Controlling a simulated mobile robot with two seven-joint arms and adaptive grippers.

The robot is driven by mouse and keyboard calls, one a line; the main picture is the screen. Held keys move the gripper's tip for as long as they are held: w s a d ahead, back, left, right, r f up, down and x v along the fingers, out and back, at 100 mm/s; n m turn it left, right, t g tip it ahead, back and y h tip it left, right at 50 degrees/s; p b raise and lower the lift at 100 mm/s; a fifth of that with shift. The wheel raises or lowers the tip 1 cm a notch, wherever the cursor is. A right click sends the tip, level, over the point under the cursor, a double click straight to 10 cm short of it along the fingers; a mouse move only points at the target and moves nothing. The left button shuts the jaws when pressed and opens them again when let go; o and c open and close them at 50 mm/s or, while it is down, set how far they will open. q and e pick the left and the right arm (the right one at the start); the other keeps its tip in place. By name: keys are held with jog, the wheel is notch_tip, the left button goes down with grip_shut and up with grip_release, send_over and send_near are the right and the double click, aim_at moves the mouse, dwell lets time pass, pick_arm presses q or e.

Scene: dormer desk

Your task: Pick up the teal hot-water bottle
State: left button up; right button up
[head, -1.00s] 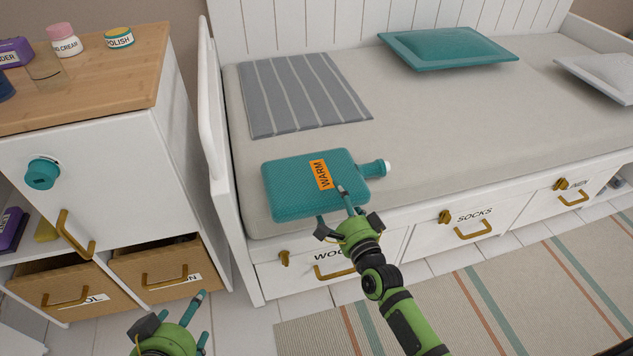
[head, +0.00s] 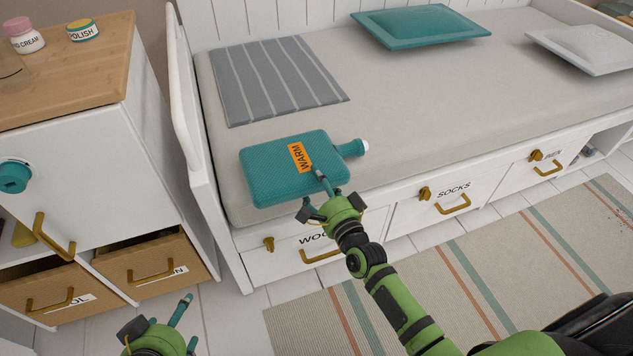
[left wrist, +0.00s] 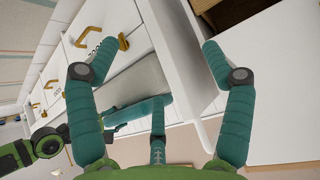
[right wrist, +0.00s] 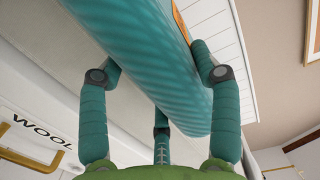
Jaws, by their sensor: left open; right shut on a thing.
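The teal hot-water bottle (head: 275,175), with an orange WARM label and a white-capped neck pointing right, is at the front left corner of the bed. My right gripper (head: 322,188) is shut on its front edge. In the right wrist view the bottle's ribbed teal side (right wrist: 165,60) lies between the fingers. I cannot tell whether it is clear of the mattress. My left gripper (head: 168,322) is open and empty, low in front of the cabinet. In the left wrist view a teal edge, seemingly the bottle (left wrist: 148,108), shows beyond its fingers.
A grey striped cloth (head: 270,80) lies behind the bottle on the mattress (head: 420,110). A teal cushion (head: 420,25) and a white cushion (head: 590,48) lie farther right. The bed's white end panel (head: 205,170) and the wooden-topped cabinet (head: 75,90) stand left. Drawers with brass handles run below the mattress.

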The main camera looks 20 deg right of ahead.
pick_arm(q)
jog(key=s+a+f+g+y+p, duration=0.1)
jog(key=s+a+f+g+p, duration=0.15)
jog(key=s+f+g, duration=0.45)
pick_arm(e)
notch_tip(320, 180, up, 3)
jog(key=shift+w+r, duration=0.1)
jog(key=shift+r, duration=0.1)
notch_tip(320, 180, up, 2)
jog(key=shift+r+p, duration=0.1)
jog(key=shift+p, duration=0.95)
notch_tip(320, 180, up, 4)
jog(key=p, duration=0.3)
jog(key=shift+p, duration=0.35)
pick_arm(q)
jog(key=s+f+t+p, duration=0.1)
jog(key=s+f, duration=0.2)
jog(key=f, duration=1.1)
jog(key=shift+a, duration=0.4)
pick_arm(e)
jog(key=shift+r, duration=0.3)
